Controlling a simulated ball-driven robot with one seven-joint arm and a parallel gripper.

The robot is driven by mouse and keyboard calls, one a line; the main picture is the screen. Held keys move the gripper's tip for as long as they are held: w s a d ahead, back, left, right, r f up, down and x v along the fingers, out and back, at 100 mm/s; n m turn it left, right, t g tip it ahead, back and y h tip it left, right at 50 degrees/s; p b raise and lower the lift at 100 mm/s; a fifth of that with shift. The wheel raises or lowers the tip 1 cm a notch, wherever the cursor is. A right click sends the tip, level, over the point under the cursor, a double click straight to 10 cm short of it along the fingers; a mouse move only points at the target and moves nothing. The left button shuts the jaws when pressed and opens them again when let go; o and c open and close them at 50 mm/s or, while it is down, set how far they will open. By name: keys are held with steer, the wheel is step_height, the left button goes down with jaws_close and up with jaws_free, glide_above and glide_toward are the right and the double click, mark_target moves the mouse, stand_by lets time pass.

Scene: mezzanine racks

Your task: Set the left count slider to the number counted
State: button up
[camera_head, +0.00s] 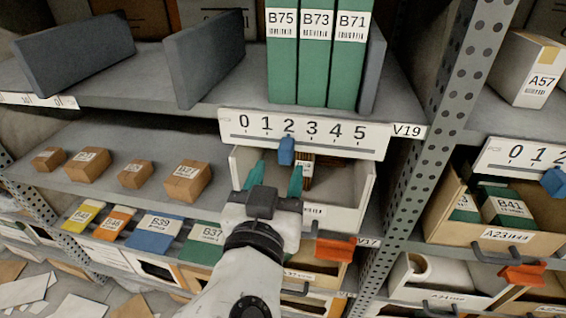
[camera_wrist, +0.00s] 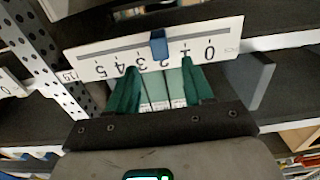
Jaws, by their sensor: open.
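The left count slider is a white board (camera_head: 235,122) numbered 0 to 5 on the shelf edge, with a blue knob (camera_head: 287,152). The knob sits just below the 2. In the wrist view the board (camera_wrist: 88,70) appears upside down, with its knob (camera_wrist: 158,45) in front of the fingers. Three green binders (camera_head: 316,60), labelled B75, B73 and B71, stand on the shelf above. My gripper (camera_head: 275,180) is open, its green fingers below and apart from the knob; it also shows in the wrist view (camera_wrist: 160,85). Nothing is between the fingertips.
An open white drawer (camera_head: 365,185) lies behind and beside my gripper. A second slider board (camera_head: 497,155) with a blue knob (camera_head: 553,182) is at the right, past a perforated post (camera_head: 445,100). Several small brown boxes (camera_head: 188,180) stand on the left shelf. Grey bookends (camera_head: 205,60) stand left of the binders.

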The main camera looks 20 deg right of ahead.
steer(key=v, duration=0.5)
steer(key=shift+b, duration=0.3)
steer(key=shift+f, duration=0.1)
steer(key=s+d+f+n+g+y+p, duration=0.15)
steer(key=d+f+g, duration=0.25)
steer(key=d+f, duration=0.5)
steer(key=s+d+f+n+g+y, duration=0.35)
steer(key=d+f, duration=0.25)
steer(key=f, duration=0.6)
steer(key=s+f+n+g+y, duration=0.1)
steer(key=s+f+g+y, duration=0.4)
steer(key=s+f, duration=0.8)
steer(key=s+g, duration=0.1)
steer(key=s, duration=0.2)
steer(key=shift+d+n+p, duration=0.3)
steer(key=shift+n+p, duration=0.05)
steer(key=shift+n, duration=0.05)
steer(key=shift+f, duration=0.15)
